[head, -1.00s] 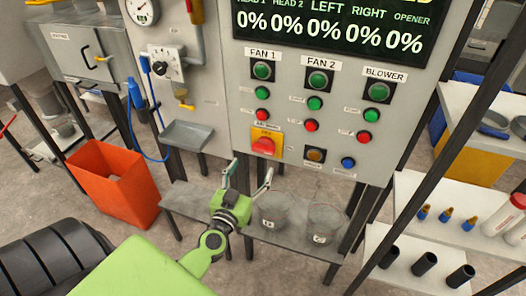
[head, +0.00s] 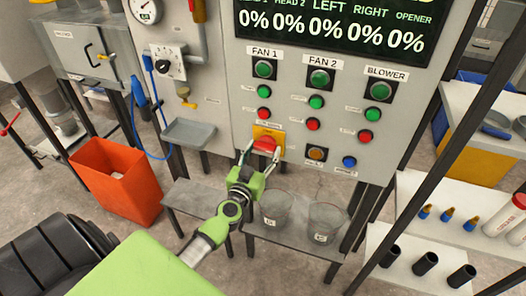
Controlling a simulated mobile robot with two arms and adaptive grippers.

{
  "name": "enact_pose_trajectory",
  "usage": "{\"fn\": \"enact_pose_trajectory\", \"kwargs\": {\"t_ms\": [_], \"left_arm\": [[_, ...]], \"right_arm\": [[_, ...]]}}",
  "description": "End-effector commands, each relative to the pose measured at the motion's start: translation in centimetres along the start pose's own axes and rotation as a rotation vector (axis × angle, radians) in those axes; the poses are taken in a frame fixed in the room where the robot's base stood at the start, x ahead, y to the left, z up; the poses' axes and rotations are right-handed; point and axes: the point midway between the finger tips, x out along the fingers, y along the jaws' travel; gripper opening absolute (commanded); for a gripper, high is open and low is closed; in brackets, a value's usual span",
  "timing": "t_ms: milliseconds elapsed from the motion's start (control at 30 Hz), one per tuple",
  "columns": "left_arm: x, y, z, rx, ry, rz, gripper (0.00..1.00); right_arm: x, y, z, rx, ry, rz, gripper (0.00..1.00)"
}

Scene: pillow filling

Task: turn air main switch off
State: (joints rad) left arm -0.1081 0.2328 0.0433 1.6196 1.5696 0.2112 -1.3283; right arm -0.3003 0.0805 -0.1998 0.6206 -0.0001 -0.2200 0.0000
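The air main switch is a red rotary knob (head: 265,144) on a yellow plate (head: 264,131), low on the grey control panel (head: 228,100). In the head view my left gripper (head: 262,150) reaches up to it from below. Its two fingers are spread apart, one toward each side of the red knob. I cannot tell whether either finger touches the knob. The plate's label is too small to read, and the lower part of the plate is partly hidden by the gripper. My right gripper is not in view.
An amber button (head: 316,153) and a blue button (head: 349,161) are close by. Below are a metal shelf (head: 285,247) with two clear buckets (head: 276,208), and an orange bin (head: 118,185) stands left.

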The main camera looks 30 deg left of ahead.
Motion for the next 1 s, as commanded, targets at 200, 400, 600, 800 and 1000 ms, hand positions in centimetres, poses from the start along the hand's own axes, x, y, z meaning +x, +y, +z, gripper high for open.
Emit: {"fn": "enact_pose_trajectory", "kwargs": {"t_ms": [200, 400, 600, 800, 1000], "left_arm": [[-0.01, 0.00, -0.01, -0.005, 0.000, 0.000, 0.31], [-0.01, 0.00, -0.04, -0.053, 0.000, 0.000, 0.31], [-0.01, -0.01, -0.08, -0.177, 0.000, 0.000, 0.31], [-0.02, 0.04, -0.07, -0.354, -0.001, 0.001, 0.31], [-0.01, 0.01, -0.01, -0.545, 0.000, 0.000, 0.31]], "right_arm": [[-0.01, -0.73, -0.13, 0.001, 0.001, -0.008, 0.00], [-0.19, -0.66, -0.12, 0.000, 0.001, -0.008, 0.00], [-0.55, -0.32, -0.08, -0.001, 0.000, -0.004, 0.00], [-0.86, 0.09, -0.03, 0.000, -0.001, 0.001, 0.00], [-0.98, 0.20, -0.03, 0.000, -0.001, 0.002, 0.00]]}}
